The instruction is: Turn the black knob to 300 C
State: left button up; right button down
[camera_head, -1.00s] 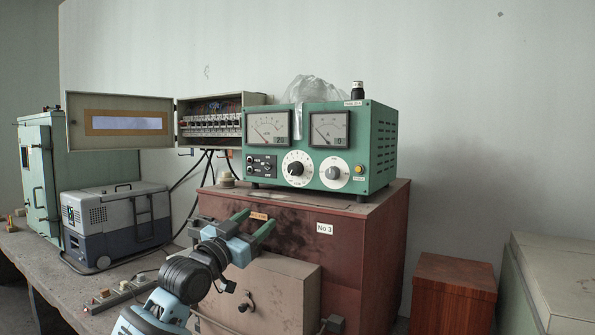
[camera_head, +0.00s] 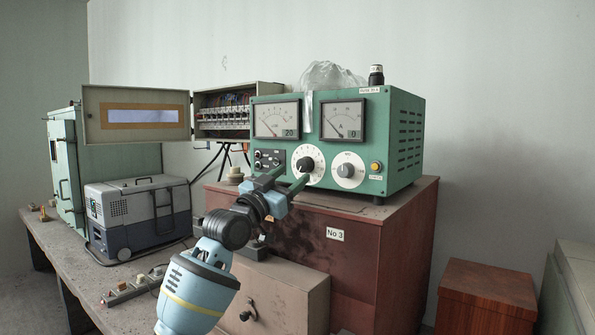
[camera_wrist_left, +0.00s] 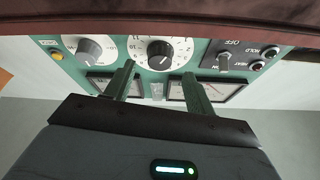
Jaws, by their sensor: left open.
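The black knob (camera_head: 306,164) sits on a round white dial on the front of a green control box (camera_head: 405,140). In the left wrist view the black knob (camera_wrist_left: 159,52) appears upside down, ahead of and roughly between the fingers, with a gap still visible. The dial's printed values are too small to read reliably. My left gripper (camera_head: 289,179) is open and empty just in front of the box, below and left of the knob. Its two green fingers also show in the left wrist view (camera_wrist_left: 158,72). My right gripper is not seen.
A grey knob (camera_head: 347,170) and a yellow button (camera_head: 376,166) are right of the black knob; switches (camera_head: 269,158) are left. Two meters (camera_head: 278,119) are above. The box stands on a red-brown cabinet (camera_head: 385,240). An open fuse box (camera_head: 222,113) is behind left.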

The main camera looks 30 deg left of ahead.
aim_at(301, 167)
pick_arm(q)
jog(key=shift+x, duration=1.9)
jog(key=shift+c, duration=0.3)
